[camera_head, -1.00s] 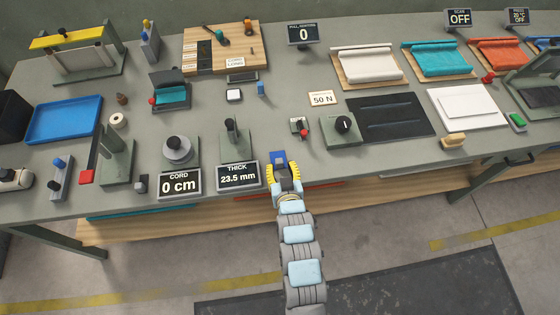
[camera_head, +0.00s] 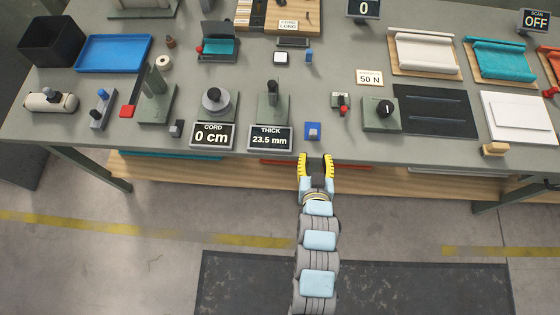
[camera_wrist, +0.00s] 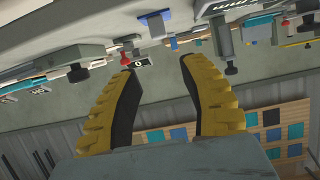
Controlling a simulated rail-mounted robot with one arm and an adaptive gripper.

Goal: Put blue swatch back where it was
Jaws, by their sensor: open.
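A flat blue square (camera_head: 312,126) with a small blue-grey block on it, which looks like the blue swatch, lies at the bench's front edge, right of the THICK display. It seems to show in the tilted wrist view as a blue piece (camera_wrist: 155,22), beyond the fingers. My gripper (camera_head: 316,160) is in front of the bench edge, just short of the blue square and apart from it. Its yellow fingers are spread with nothing between them, as the wrist view (camera_wrist: 157,75) also shows.
The THICK display (camera_head: 270,138) reads 23.5 mm, the CORD display (camera_head: 213,135) 0 cm. A red-knobbed part (camera_head: 342,104) and a dial box (camera_head: 381,115) stand to the right. The wrist view shows a wooden board (camera_wrist: 295,117) with several blue and dark squares. The floor before the bench is clear.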

